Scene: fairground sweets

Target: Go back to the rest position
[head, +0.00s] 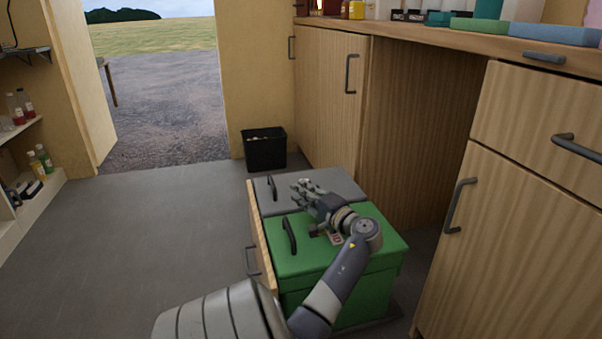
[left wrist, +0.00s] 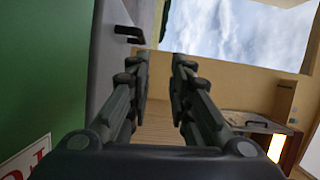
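My left gripper (head: 303,190) is over the lids of two bins in the head view. In the left wrist view its two fingers (left wrist: 161,62) stand apart with nothing between them. The green bin (head: 340,296) has a green lid with a dark handle, and my left wrist is above this lid. The grey bin lid (head: 330,177) lies just behind it, also with a dark handle. Both lids look closed. A label with red marks on the green bin shows partly under the wrist. My right gripper is not in view.
A pulled-out wooden front (head: 262,228) stands left of the bins. Wooden cabinets (head: 535,190) and a loaded counter (head: 440,29) line the right. A black waste bin (head: 265,149) stands by the open doorway. Shelves with bottles (head: 40,158) are at far left. The grey floor (head: 150,235) left is clear.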

